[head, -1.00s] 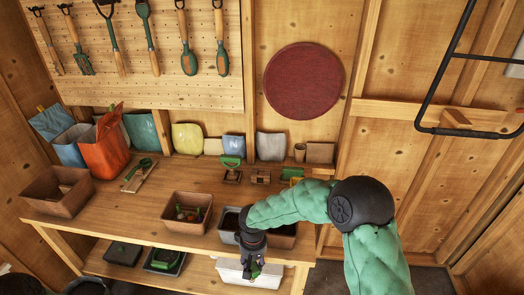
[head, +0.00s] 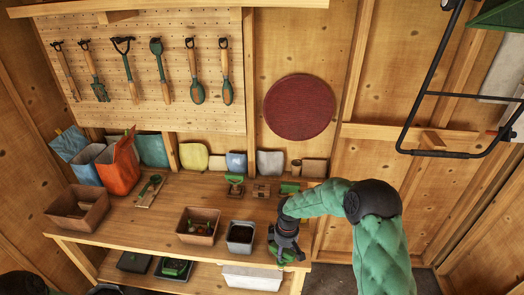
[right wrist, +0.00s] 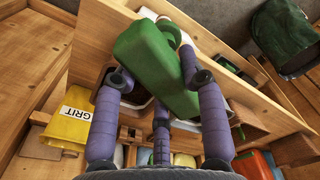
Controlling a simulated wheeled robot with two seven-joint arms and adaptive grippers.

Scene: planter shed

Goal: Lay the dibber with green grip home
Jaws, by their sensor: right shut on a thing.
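My right gripper (head: 287,250) is at the front edge of the bench, right of the grey pot (head: 240,236). In the right wrist view its purple fingers (right wrist: 160,95) are closed around a thick green grip (right wrist: 155,62), which I take to be the dibber with green grip. A little green (head: 292,254) shows at the gripper in the head view. The rest of the dibber is mostly hidden. Small wooden blocks or rests (head: 262,190) stand at the back of the bench; which one is its home I cannot tell.
A brown pot with small items (head: 198,226) and a brown box (head: 76,208) stand on the bench (head: 120,222). A board with a green-handled tool (head: 150,190) lies between bags and pots. A white bin (head: 252,278) is on the lower shelf. The bench middle is clear.

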